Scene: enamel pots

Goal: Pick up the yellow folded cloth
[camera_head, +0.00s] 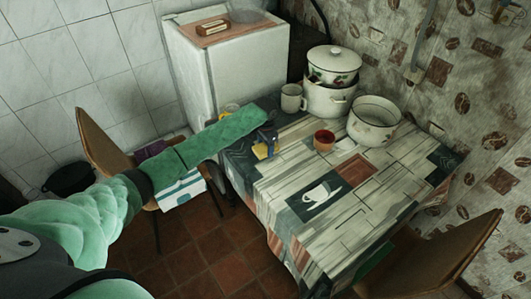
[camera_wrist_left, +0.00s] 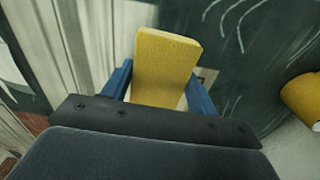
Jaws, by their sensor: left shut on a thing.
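In the left wrist view the cloth (camera_wrist_left: 166,62) is a yellow block standing up between two blue fingers. My left gripper (camera_head: 267,142) is shut on it; the gripper also shows close up in the wrist view (camera_wrist_left: 160,88). The lower part of the cloth is hidden by the gripper body. I cannot tell whether the cloth touches the table. My right gripper is not in view.
The table (camera_head: 345,225) holds a red cup (camera_head: 324,141), a white mug (camera_head: 292,97), stacked enamel pots (camera_head: 330,98) and an open pot (camera_head: 373,122). Another yellow item (camera_head: 230,108) lies beyond my left arm. A white fridge (camera_head: 240,65) stands behind. Chairs flank the table; its front is clear.

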